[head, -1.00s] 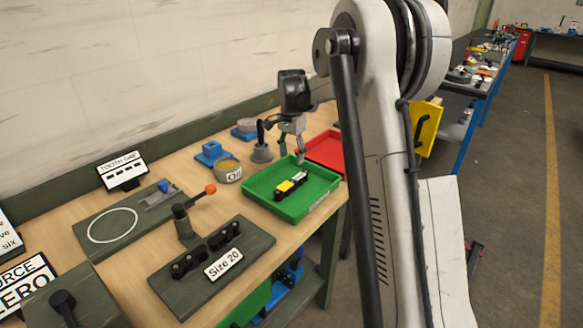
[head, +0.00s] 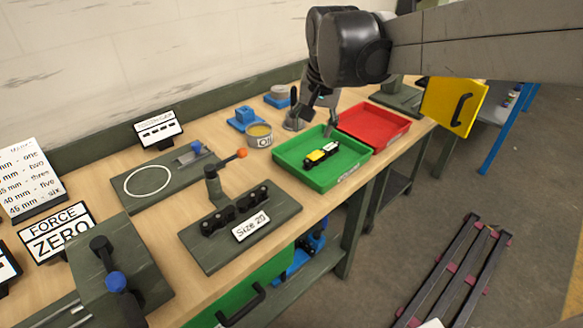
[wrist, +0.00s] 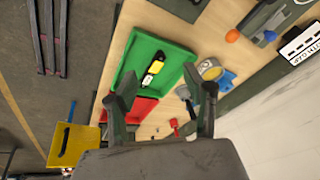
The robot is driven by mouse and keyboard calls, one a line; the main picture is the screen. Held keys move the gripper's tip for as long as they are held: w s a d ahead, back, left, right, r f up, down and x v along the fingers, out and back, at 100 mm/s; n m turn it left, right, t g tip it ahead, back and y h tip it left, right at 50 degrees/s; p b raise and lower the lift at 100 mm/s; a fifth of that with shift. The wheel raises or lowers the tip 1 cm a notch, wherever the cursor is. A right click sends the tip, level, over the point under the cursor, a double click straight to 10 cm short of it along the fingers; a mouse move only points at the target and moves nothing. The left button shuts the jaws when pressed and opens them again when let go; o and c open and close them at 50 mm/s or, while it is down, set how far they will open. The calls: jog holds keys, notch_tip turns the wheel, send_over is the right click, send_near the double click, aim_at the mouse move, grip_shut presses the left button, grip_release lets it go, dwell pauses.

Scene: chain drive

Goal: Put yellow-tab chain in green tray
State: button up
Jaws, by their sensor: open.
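The yellow-tab chain (head: 321,155), black with a yellow tab and a white part, lies inside the green tray (head: 289,158) on its floor. It also shows in the wrist view (wrist: 153,70), in the green tray (wrist: 133,56). My gripper (head: 318,118) is above the back of the green tray, apart from the chain. In the wrist view my gripper (wrist: 152,84) has its two fingers spread wide with nothing between them held. The chain is fully in sight in the wrist view.
A red tray (head: 376,122) adjoins the green tray on the right. An oil tin (head: 259,136) and blue blocks stand behind it. The Size 20 board (head: 240,229) and an orange-tipped lever (head: 241,153) lie to the left. A yellow panel (head: 452,103) stands at the right.

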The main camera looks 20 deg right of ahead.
jog(key=s+a+f+n+t, duration=0.1)
jog(key=s+a+f+n, duration=0.1)
jog(key=s, duration=0.6)
jog(key=s+a+f+n+t, duration=0.2)
jog(key=s+a+f+n, duration=0.1)
jog(key=s, duration=0.6)
jog(key=shift+s+a+n, duration=0.25)
jog(key=shift+a+n, duration=0.35)
jog(key=shift+a, duration=0.15)
